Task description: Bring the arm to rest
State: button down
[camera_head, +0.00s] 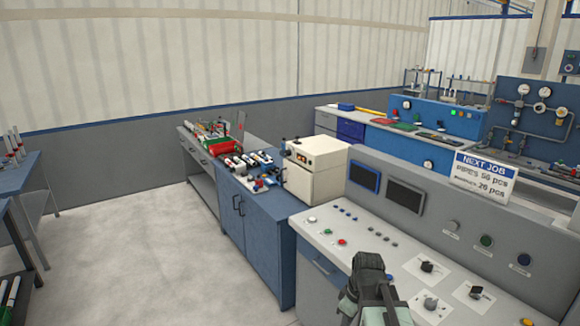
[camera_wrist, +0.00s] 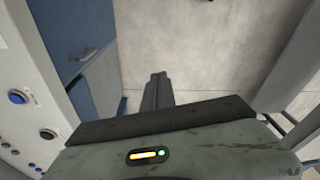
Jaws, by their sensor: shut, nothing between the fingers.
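My gripper (camera_wrist: 157,80) shows in the wrist view with its two dark fingers together and nothing between them. It hangs over bare pale floor, beside the blue cabinet. In the head view my arm (camera_head: 372,290) rises at the bottom centre, in front of the control console. The fingertips cannot be made out there.
The control console (camera_head: 330,236) with knobs and buttons stands close at the right. A blue cabinet (camera_head: 262,235) with a white box machine (camera_head: 316,168) adjoins it. The pale floor (camera_head: 130,250) between is clear.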

jog(key=s+m, duration=0.1)
jog(key=m, duration=0.2)
jog(key=s+m+h, duration=0.1)
jog(key=s+m, duration=0.1)
jog(key=m, duration=0.1)
jog(key=s+a+f+m, duration=0.1)
jog(key=m, duration=0.2)
jog(key=shift+s+a+m+g, duration=0.1)
jog(key=shift+s+m+g, duration=0.05)
jog(key=shift+m+g, duration=0.25)
jog(key=c, duration=2.1)
grip_release()
jog(key=shift+c, duration=0.2)
